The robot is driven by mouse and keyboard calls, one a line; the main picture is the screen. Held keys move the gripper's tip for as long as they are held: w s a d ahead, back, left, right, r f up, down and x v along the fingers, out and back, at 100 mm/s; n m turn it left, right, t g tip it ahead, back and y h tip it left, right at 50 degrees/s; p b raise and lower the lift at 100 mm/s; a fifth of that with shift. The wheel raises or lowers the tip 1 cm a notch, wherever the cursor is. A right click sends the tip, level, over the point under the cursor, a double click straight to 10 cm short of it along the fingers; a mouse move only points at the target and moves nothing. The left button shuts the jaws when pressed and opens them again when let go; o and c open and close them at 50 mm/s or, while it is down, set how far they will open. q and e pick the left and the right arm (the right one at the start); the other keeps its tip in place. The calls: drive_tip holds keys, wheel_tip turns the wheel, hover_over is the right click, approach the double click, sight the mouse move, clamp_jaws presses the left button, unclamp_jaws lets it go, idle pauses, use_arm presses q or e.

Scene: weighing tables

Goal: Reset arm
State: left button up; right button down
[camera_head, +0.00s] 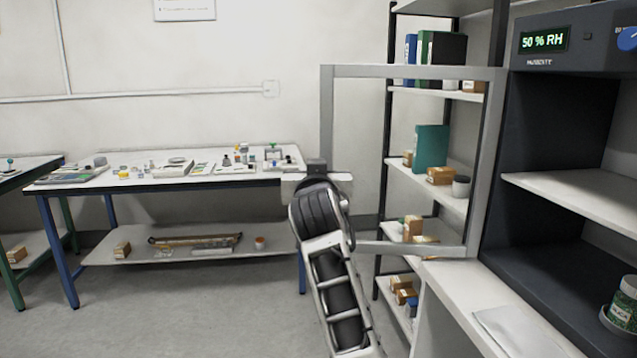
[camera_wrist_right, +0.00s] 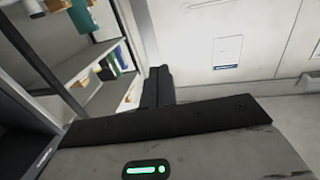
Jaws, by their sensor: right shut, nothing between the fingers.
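My right arm rises from the bottom middle of the head view. Its gripper (camera_head: 316,166) is at the far end, in front of the lower left part of an open door frame (camera_head: 410,72). I cannot tell if it touches the frame. In the right wrist view the dark fingers of the right gripper (camera_wrist_right: 158,86) are together with nothing between them. Past the fingers are a pale wall and a posted sheet (camera_wrist_right: 227,52). My left gripper is not in view.
The humidity cabinet (camera_head: 548,88) stands open at right, with a green-patterned container (camera_head: 622,312) inside. A shelf rack (camera_head: 436,179) with binders and boxes stands behind the door. A table (camera_head: 125,184) with small items is at the back left.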

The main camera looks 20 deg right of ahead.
drive_tip(key=s+a+f+n+g+y, duration=0.15)
drive_tip(key=s+f, duration=0.25)
drive_tip(key=f, duration=0.4)
drive_tip(key=s+a+f+n+y, duration=0.2)
drive_tip(key=s+a+f, duration=0.1)
drive_tip(key=f, duration=0.5)
drive_tip(key=s+a+f+n+y, duration=0.2)
drive_tip(key=s+f, duration=0.2)
drive_tip(key=f, duration=0.4)
drive_tip(key=s+a+f+g+y, duration=0.2)
drive_tip(key=s+f, duration=0.5)
drive_tip(key=s, duration=0.4)
drive_tip(key=s+a+f+n+g+y, duration=0.1)
drive_tip(key=s+a+f+g+y, duration=0.1)
drive_tip(key=s+f, duration=0.6)
drive_tip(key=s+a+y, duration=0.1)
drive_tip(key=s+a, duration=0.1)
drive_tip(key=s, duration=0.1)
drive_tip(key=shift+s+a+f, duration=0.2)
drive_tip(key=shift+s, duration=0.15)
drive_tip(key=shift+n+y, duration=0.25)
